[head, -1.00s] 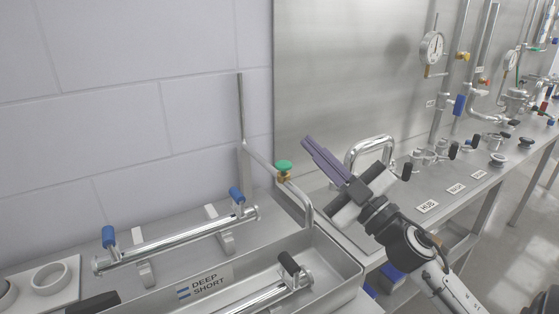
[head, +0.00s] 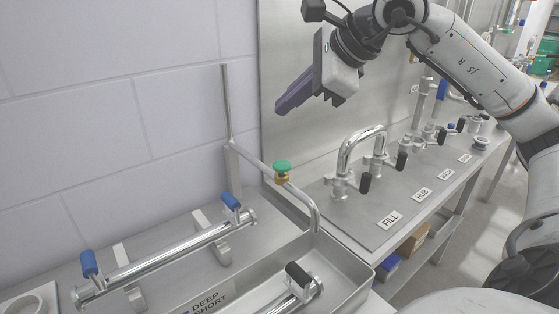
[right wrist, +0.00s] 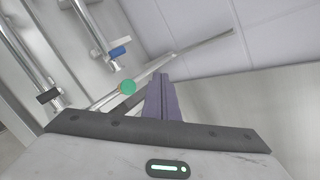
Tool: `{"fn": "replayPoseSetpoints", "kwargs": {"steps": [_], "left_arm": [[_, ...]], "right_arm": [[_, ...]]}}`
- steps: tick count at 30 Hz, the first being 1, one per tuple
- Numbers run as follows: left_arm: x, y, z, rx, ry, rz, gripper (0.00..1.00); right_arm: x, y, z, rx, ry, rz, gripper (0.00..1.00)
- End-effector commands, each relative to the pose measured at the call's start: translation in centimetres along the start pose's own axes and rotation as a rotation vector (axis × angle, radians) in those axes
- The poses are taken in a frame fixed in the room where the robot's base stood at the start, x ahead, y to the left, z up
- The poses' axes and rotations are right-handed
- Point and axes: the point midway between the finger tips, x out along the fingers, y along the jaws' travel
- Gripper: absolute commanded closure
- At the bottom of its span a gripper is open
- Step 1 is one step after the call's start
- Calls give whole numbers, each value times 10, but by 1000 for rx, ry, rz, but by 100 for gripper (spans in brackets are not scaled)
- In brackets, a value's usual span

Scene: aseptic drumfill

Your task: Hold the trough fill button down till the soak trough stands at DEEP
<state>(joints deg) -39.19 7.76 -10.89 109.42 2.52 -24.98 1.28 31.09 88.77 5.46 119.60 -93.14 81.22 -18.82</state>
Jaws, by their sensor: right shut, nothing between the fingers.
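The green fill button (head: 282,166) sits on a brass valve on the trough's spout pipe (head: 305,200); it also shows in the right wrist view (right wrist: 128,87). The metal soak trough (head: 345,262) is at the bottom, only partly in view. Its level plate (head: 207,300) reads DEEP and SHORT, partly cut off; the water level cannot be made out. My right gripper (head: 279,110) is shut and empty, raised above the green button and apart from it. Its purple fingers (right wrist: 160,100) point down-left in the head view. My left gripper is not in view.
A bench with a chrome loop pipe (head: 350,150) and a FILL label (head: 390,219) is to the right. Space above the button is clear.

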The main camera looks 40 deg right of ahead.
Motion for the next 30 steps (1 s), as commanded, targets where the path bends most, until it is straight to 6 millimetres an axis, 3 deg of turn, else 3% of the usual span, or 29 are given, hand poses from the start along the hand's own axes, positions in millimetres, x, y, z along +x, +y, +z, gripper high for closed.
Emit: {"fn": "replayPoseSetpoints", "kwargs": {"steps": [14,30], "left_arm": [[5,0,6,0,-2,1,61],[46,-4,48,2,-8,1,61]], "right_arm": [[8,6,-3,1,-4,4,100],[62,43,-31,-8,-12,11,100]]}}
